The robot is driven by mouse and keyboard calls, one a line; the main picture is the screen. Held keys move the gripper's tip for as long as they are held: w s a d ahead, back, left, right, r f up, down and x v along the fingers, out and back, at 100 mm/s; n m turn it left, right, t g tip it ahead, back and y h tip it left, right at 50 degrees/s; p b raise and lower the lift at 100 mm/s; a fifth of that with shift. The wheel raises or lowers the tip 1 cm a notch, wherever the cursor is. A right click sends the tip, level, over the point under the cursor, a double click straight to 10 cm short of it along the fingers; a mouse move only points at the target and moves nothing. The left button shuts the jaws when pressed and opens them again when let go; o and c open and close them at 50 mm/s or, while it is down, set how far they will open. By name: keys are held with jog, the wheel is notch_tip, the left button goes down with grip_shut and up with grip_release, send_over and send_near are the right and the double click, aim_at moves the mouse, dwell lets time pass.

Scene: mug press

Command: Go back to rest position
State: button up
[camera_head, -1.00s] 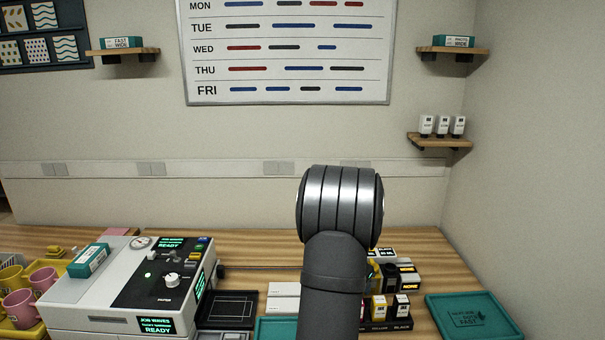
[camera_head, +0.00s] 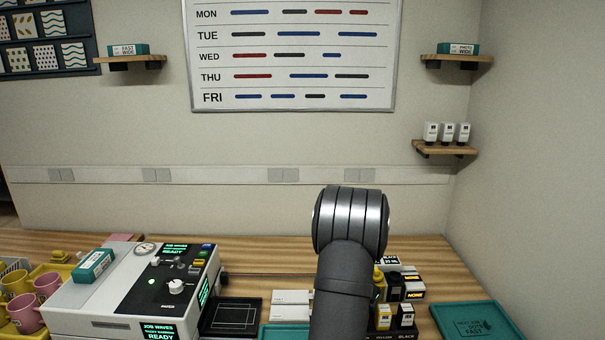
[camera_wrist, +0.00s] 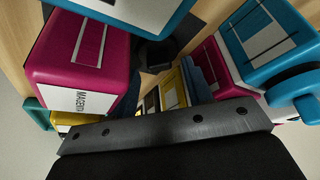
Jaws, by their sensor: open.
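In the head view my arm rises from the bottom edge, right of centre, and ends in a rounded metal joint. My gripper is hidden behind it there. In the wrist view the dark metal edge of my gripper (camera_wrist: 165,125) crosses the lower part; its fingertips are not clearly seen. It is open, with nothing seen held. Beyond it are a box labelled MAGENTA (camera_wrist: 78,60) on the left and a cyan box (camera_wrist: 262,40) on the right. A yellow box (camera_wrist: 172,88) shows between them. Whether the gripper touches any of these I cannot tell.
A press machine (camera_head: 135,295) with green READY displays stands at the left, beside pink and yellow mugs (camera_head: 35,300). A black tray (camera_head: 230,316), white boxes (camera_head: 290,297) and ink boxes (camera_head: 405,315) surround my arm. A teal tray (camera_head: 475,322) lies at the right. The air above the table is clear.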

jog(key=shift+f, duration=0.3)
jog(key=v, duration=1.3)
jog(key=x, duration=1.3)
jog(key=shift+f, duration=0.25)
notch_tip(320, 180, up, 12)
jog(key=s+a+n+t+y, duration=0.1)
jog(key=s+a+n, duration=0.15)
jog(key=a, duration=0.65)
jog(key=s+a+n+y, duration=0.1)
jog(key=s+a+n, duration=0.15)
jog(key=a, duration=0.75)
jog(key=w+d+r+m+g+h, duration=0.1)
jog(key=w+d+r+m, duration=0.1)
jog(key=d, duration=0.7)
jog(key=w+d+r+m+g+h, duration=0.1)
jog(key=d+m, duration=0.3)
jog(key=d, duration=0.5)
jog(key=w+d+r+m+g, duration=0.1)
jog(key=w+d+r+m, duration=0.1)
jog(key=d, duration=0.7)
jog(key=shift+w+d+r+m+h, duration=0.2)
jog(key=shift+w+r+m+h, duration=0.2)
jog(key=shift+m, duration=0.7)
